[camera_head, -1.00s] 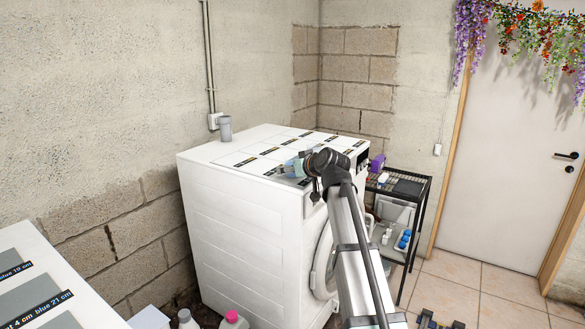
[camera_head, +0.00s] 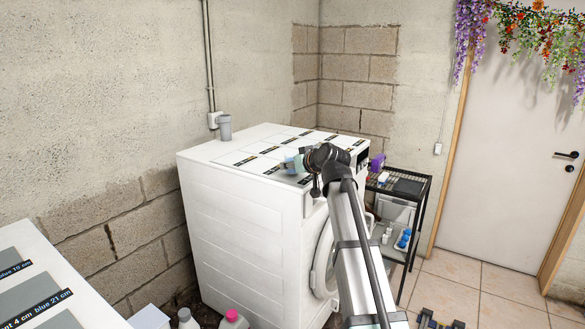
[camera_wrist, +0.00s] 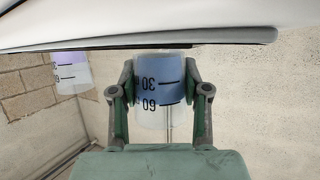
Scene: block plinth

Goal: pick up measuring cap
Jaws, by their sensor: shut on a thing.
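The measuring cap (camera_wrist: 158,95) is a clear cup with blue inside and black 30 and 60 marks, which appear upside down in the wrist view. My gripper (camera_wrist: 159,92) is shut on it, with one finger on each side. In the head view the bluish cap (camera_head: 290,163) shows small at my gripper (camera_head: 299,163), over the top of the white washing machine (camera_head: 225,215). My wrist partly hides it there. I cannot tell whether the cap touches the machine's top.
A similar cup with purple inside (camera_wrist: 72,72) is at the left in the wrist view. A grey cup (camera_head: 224,128) stands at the machine's back left. Labelled panels cover the machine's top. A black rack (camera_head: 424,215) with bottles stands to the right.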

